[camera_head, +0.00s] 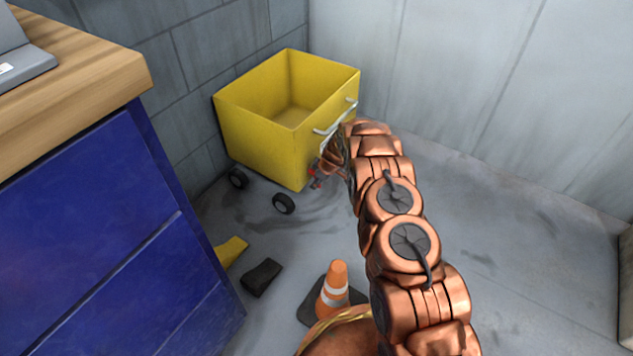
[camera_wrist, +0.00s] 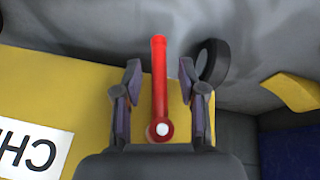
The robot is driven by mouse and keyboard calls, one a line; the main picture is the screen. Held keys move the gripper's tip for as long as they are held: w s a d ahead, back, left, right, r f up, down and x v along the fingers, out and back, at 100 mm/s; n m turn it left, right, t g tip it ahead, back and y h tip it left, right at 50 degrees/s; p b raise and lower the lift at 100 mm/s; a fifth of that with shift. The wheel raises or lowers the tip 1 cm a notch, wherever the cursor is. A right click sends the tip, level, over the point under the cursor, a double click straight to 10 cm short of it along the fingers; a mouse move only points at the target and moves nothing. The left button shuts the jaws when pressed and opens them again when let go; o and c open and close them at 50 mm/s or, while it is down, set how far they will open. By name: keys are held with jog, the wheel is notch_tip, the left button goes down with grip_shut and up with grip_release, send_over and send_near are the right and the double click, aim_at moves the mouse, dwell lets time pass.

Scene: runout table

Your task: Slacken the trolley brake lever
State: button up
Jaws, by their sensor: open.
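The yellow trolley (camera_head: 255,145) is an open box on dark wheels, standing against the grey block wall in the head view. Its red brake lever (camera_wrist: 160,85) shows in the wrist view, with a round pivot and white centre at its lower end and the bar pointing up the picture. My gripper (camera_wrist: 160,75) is open, one finger on each side of the lever, with gaps visible on both sides. In the head view my arm reaches to the trolley's right face and hides most of the lever; a small red part (camera_head: 314,173) shows beside the gripper.
An orange and white cone (camera_head: 336,288) stands on the floor near my arm. A dark block (camera_head: 261,277) and a yellow wedge (camera_head: 231,251) lie left of it. A blue cabinet (camera_head: 110,240) with a wooden top fills the left.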

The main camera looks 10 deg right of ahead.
jog(key=shift+f, duration=0.1)
jog(key=shift+c, duration=0.2)
grip_shut()
dwell(0.5)
